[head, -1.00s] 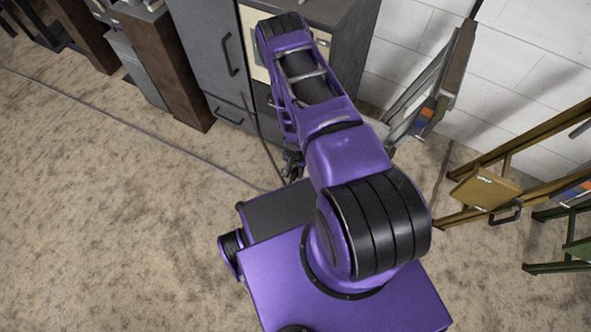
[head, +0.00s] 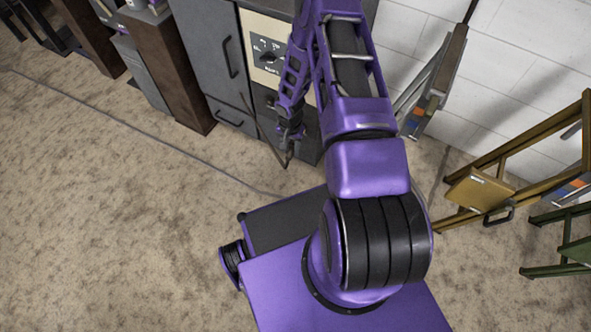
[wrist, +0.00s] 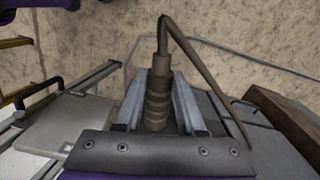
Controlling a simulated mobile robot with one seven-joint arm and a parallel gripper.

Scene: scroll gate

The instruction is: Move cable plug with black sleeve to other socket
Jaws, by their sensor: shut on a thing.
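My gripper (wrist: 158,108) is shut on the cable plug (wrist: 157,95), whose ribbed dark sleeve sits between the two grey fingers in the wrist view. The cable leaves the sleeve's far end, bends sharply and runs down to the right. In the head view my gripper (head: 288,152) hangs in front of the grey cabinet, above the floor and apart from the cabinet face. The plug's tip is hidden. A beige panel (head: 262,28) with a dark labelled plate (head: 268,50) shows on the cabinet, partly covered by my arm. I cannot make out the sockets.
A grey cabinet (head: 205,60) with handles stands against the white wall. A brown post (head: 165,70) stands to its left. A cable (head: 150,132) crosses the carpet, which is otherwise clear at left.

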